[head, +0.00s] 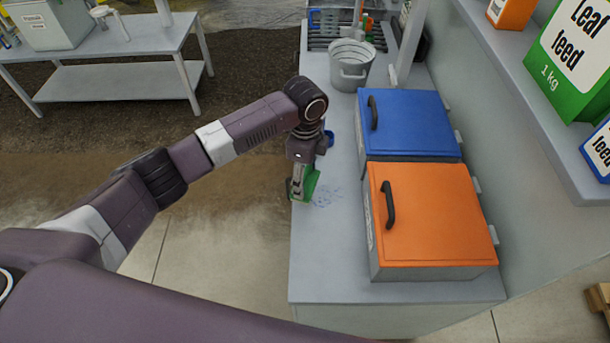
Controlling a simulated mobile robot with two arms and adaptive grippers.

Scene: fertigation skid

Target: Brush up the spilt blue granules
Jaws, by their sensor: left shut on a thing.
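The spilt blue granules (326,195) lie as a thin scatter on the grey bench top, left of the orange-lidded bin. My left gripper (301,183) points down at the bench's left edge, just left of the granules. It is shut on a green brush (311,186), which is partly hidden by the gripper and sits low at the bench top. I cannot tell whether the brush touches the surface. My right gripper is not in view.
A bin with an orange lid (436,222) and one with a blue lid (415,124) stand right of the granules. A grey bucket (351,66) stands farther back. A small blue thing (329,138) shows partly behind my wrist. The front bench top is clear.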

